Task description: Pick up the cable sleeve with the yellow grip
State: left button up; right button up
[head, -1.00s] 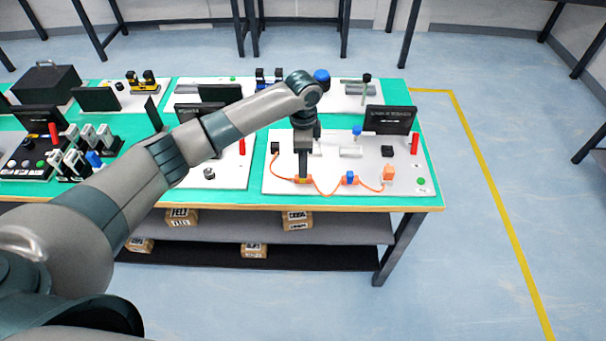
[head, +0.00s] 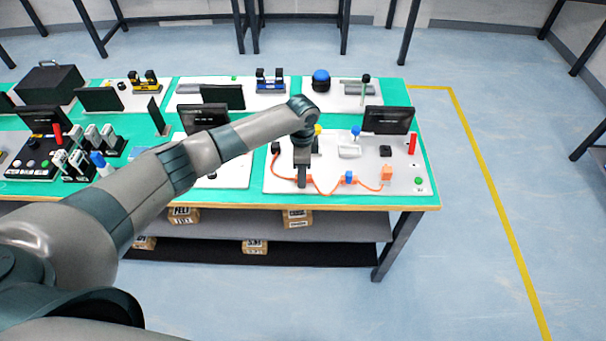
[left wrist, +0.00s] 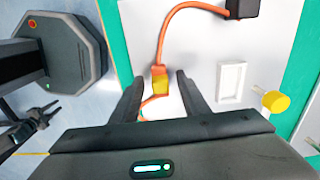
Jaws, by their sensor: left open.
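The cable sleeve with the yellow grip (left wrist: 160,78) sits on the orange cable (left wrist: 178,22) in the left wrist view. It lies between the two fingers of my left gripper (left wrist: 159,77), with a gap to each finger. In the head view my left gripper (head: 302,184) points down at the front left of the right-hand white board (head: 335,186) and mostly hides the sleeve. The jaws are open.
The cable runs from a black box (left wrist: 243,8) past a blue clip (head: 349,177) to an orange block (head: 387,172). A yellow knob (left wrist: 275,101) and a white frame (left wrist: 232,82) stand right of the fingers. A dark screen (head: 388,120) stands behind.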

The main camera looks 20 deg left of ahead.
pick_arm(q)
jog(key=shift+f, duration=0.2)
dwell(0.3)
grip_shut()
jog(key=shift+r, duration=0.1)
